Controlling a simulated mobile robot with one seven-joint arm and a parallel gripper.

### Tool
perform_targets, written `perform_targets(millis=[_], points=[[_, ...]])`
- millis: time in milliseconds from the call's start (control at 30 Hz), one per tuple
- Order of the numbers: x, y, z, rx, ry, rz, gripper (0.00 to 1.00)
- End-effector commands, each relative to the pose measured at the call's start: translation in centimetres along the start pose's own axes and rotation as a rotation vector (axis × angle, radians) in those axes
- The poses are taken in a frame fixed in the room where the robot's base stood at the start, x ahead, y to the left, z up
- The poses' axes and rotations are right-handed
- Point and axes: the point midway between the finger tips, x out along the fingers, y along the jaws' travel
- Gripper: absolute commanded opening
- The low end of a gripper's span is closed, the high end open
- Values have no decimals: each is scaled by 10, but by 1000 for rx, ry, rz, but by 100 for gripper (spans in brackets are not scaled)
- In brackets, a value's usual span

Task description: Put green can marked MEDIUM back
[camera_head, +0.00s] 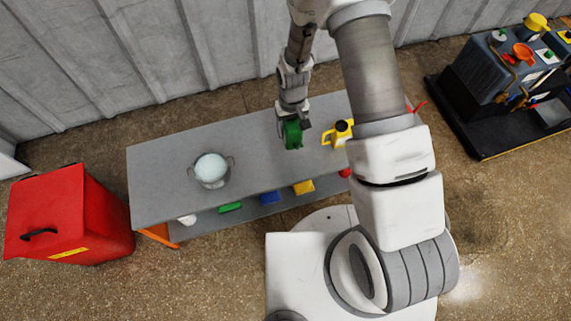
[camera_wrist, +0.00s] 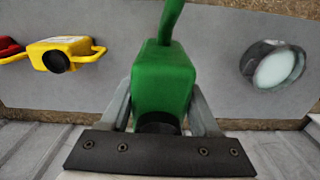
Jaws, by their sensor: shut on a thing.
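The green can (camera_head: 291,134) is in my gripper (camera_head: 298,123), over the back part of the grey bench in the head view. In the wrist view the green can (camera_wrist: 163,82) sits between the two fingers of my gripper (camera_wrist: 163,110), which are shut on it. Its spout points away from my gripper and its dark cap is near the palm. No MEDIUM marking can be read. Whether the can touches the bench top is not clear.
The grey bench (camera_head: 160,175) carries a pot of pale content (camera_head: 211,169) at left and a yellow can (camera_head: 339,133) right of my gripper. Green (camera_head: 230,207), blue (camera_head: 270,197) and yellow (camera_head: 303,187) pieces line the lower shelf. A red bin (camera_head: 65,215) stands left.

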Motion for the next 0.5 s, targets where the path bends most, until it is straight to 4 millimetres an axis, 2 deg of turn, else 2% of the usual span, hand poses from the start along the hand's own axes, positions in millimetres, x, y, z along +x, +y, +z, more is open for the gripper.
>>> perform_targets(millis=[33, 267, 500], points=[[15, -5, -3, -12, 2, 1, 0], [32, -14, -7, -33, 3, 5, 0], [76, -14, -7, -34, 1, 5, 0]])
